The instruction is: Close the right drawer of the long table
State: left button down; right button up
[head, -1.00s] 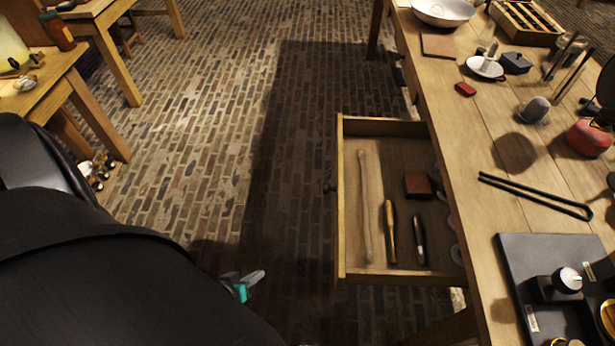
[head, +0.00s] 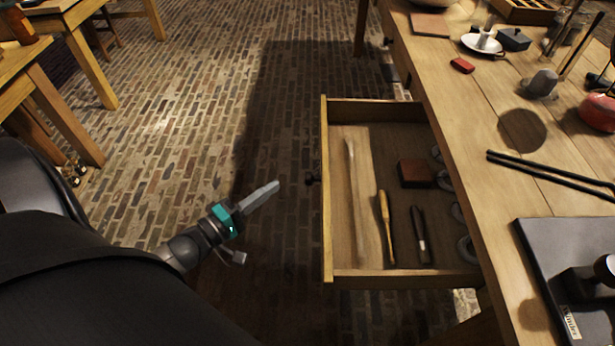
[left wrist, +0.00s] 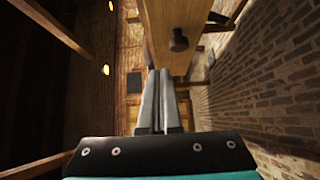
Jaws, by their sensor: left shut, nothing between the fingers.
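The right drawer (head: 324,215) of the long table (head: 470,150) stands pulled out to the left over the brick floor. Its dark round knob (head: 312,179) is on the front panel. In the left wrist view the drawer front (left wrist: 172,48) and its knob (left wrist: 178,40) show just beyond the fingers. My left gripper (head: 275,186) is shut and empty. It is left of the drawer front, with its fingertips pointing at the knob and a small gap between them. My right gripper is not in view.
The drawer holds a pale rod (head: 356,195), two handled tools, a dark red block (head: 415,173) and several grey rings. A black tray (head: 545,240) and black tongs (head: 550,175) lie on the tabletop. Another wooden table (head: 25,75) stands at the far left. The floor between is clear.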

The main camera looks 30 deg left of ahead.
aim_at(308, 175)
pick_arm(q)
jog(key=shift+w+d+b, duration=0.45)
jog(key=shift+w+d, duration=0.35)
jog(key=shift+w, duration=0.55)
jog(key=shift+w+d+b, duration=0.45)
jog(key=shift+w+d, duration=0.4)
jog(key=shift+w, duration=0.55)
jog(key=shift+w+d+b, duration=0.45)
jog(key=shift+w+d, duration=0.35)
jog(key=shift+w, duration=0.55)
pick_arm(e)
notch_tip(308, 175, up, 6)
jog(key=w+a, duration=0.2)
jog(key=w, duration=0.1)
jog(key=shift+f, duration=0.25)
